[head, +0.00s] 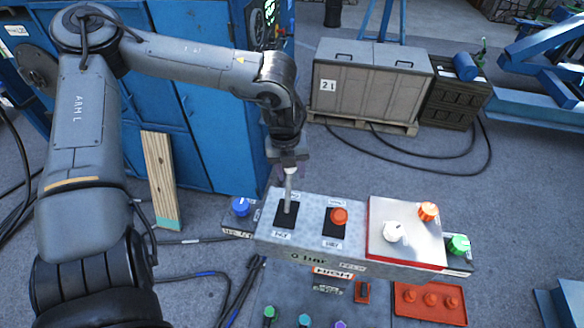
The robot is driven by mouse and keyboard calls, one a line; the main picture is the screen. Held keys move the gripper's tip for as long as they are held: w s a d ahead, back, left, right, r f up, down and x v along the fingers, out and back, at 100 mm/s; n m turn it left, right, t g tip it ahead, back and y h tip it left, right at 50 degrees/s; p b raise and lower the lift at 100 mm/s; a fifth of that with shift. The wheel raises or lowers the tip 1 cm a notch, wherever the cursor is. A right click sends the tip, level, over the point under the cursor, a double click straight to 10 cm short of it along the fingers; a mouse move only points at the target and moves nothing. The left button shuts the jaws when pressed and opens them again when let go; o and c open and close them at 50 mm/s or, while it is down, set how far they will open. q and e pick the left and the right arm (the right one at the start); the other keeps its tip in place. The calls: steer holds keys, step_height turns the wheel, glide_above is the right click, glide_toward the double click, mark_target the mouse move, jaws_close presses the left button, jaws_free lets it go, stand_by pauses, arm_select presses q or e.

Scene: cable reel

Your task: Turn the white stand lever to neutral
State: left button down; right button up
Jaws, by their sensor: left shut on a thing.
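A pale lever (289,190) stands up from a black slotted plate (285,218) at the left end of the grey control box (310,250). My left gripper (290,160) comes down from above and is shut on the lever's upper end. The lever's top is hidden by the gripper. The shaft looks close to upright; labels sit above and below its slot, too small to read surely. A second lever with an orange-red ball (339,215) stands in the slot to the right. My right gripper is not in view.
Right of the levers, a red-edged silver plate (410,245) carries a white knob (393,231) and an orange knob (428,210). A blue knob (240,206) and a green knob (458,244) flank the box. A red tray (430,301) lies lower right. Crates (370,85) stand behind on open floor.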

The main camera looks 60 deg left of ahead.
mark_target(288, 197)
arm_select(q)
steer(key=s+d, duration=0.1)
steer(key=s+d+r+b, duration=0.1)
steer(key=d, duration=0.1)
steer(key=shift+s, duration=0.2)
steer(key=shift+s+d, duration=0.2)
steer(key=shift+s, duration=0.05)
steer(key=c, duration=0.6)
jaws_free()
steer(key=shift+w, duration=0.1)
steer(key=shift+r, duration=0.1)
steer(key=shift+a+r, duration=0.1)
steer(key=shift+r, duration=0.15)
steer(key=r, duration=0.3)
steer(key=r+b, duration=0.1)
steer(key=r, duration=0.2)
steer(key=s+r, duration=0.1)
steer(key=r, duration=0.3)
steer(key=shift+a, duration=0.15)
